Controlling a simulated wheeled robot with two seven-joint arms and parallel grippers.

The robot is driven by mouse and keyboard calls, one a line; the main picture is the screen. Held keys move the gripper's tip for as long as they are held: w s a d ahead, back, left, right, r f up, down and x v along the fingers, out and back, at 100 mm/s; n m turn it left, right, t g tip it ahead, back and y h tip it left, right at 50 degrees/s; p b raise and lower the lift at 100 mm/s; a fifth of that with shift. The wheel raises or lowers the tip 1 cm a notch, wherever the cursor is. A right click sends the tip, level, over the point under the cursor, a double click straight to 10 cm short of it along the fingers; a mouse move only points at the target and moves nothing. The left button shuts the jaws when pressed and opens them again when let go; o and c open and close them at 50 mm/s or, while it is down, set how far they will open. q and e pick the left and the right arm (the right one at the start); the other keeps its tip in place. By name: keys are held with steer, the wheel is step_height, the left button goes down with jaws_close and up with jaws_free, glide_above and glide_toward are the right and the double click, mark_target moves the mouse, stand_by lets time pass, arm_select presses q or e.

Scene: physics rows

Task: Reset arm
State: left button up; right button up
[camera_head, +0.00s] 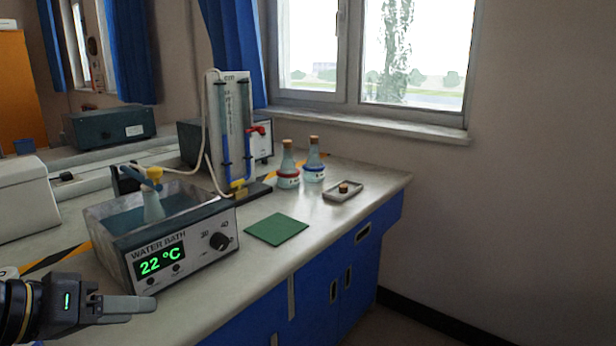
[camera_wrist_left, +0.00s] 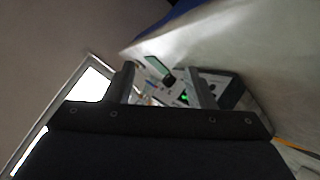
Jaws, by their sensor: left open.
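My left gripper (camera_head: 125,305) reaches in from the lower left in the head view, in front of the water bath's front panel. In the left wrist view its two fingers (camera_wrist_left: 163,85) stand apart with nothing between them. The water bath (camera_head: 185,255) reads 22 °C and has a flask with a blue and yellow top in its basin. It also shows tilted and small in the left wrist view (camera_wrist_left: 215,88). My right gripper is in neither view.
A green mat (camera_head: 277,229) lies right of the bath. Two corked flasks (camera_head: 288,165) (camera_head: 313,162) and a small tray (camera_head: 343,192) holding a cork stand further right. A tube apparatus (camera_head: 232,130) stands behind. The bench front edge runs below the mat.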

arm_select(q)
steer(key=s+d+f+g+y, duration=0.2)
steer(key=s+f, duration=0.4)
steer(key=f, duration=0.4)
steer(key=s+d+f+g+y, duration=0.1)
steer(key=s+d+f+y, duration=0.15)
steer(key=s+f, duration=0.5)
step_height(320, 180, down, 12)
steer(key=w+n+b, duration=0.2)
steer(key=b, duration=0.9)
step_height(320, 180, up, 37)
steer(key=p, duration=3.8)
steer(key=shift+s+r+m+h, duration=0.15)
steer(key=shift+s+m+h, duration=0.15)
steer(key=shift+h, duration=0.15)
steer(key=shift+a, duration=0.1)
